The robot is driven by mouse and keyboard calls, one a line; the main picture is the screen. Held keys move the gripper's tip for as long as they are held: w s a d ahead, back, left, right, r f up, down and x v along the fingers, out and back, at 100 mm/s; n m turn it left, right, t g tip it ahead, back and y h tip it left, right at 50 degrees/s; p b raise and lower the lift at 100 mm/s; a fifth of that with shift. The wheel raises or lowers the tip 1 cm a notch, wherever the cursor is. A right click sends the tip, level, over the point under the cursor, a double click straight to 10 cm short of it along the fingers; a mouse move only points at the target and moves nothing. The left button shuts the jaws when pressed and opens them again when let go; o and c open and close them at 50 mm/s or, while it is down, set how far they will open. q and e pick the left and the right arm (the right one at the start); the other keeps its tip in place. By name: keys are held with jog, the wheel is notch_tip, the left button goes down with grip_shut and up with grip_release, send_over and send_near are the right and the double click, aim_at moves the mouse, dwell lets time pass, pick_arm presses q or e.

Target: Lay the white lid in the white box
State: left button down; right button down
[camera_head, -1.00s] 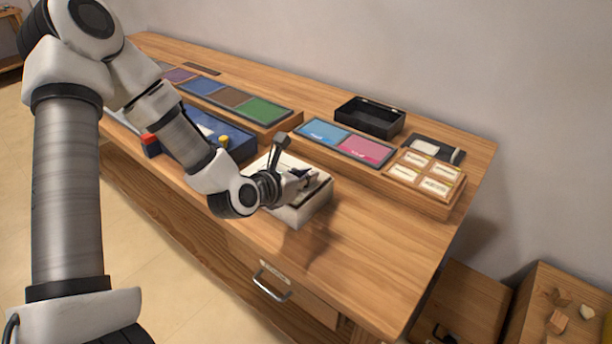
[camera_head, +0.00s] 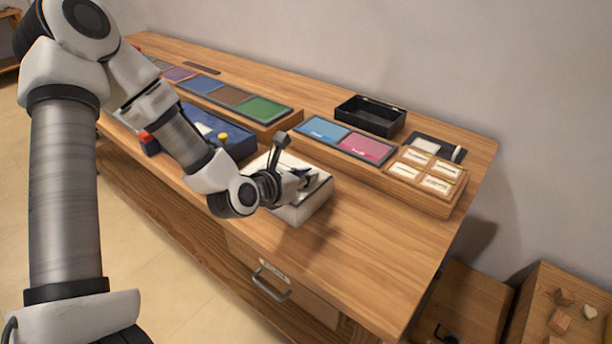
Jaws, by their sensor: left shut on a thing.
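The white box (camera_head: 311,205) sits on the wooden table near its front edge, right of the blue case. My left gripper (camera_head: 304,178) reaches over the box from the left and is shut on the white lid (camera_head: 318,177). The lid lies at the top of the box, partly hidden behind the gripper. I cannot tell whether it rests fully inside the rim. My right gripper is not in view.
A blue case (camera_head: 235,140) stands left of the box. Behind are coloured panels (camera_head: 265,109), blue and pink pads (camera_head: 365,148), an open black tray (camera_head: 371,116) and a wooden tray with labelled cards (camera_head: 436,184). The tabletop (camera_head: 385,240) right of the box is bare.

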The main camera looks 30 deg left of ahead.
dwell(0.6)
pick_arm(q)
jog(key=c, duration=1.2)
grip_release()
notch_tip(320, 180, up, 10)
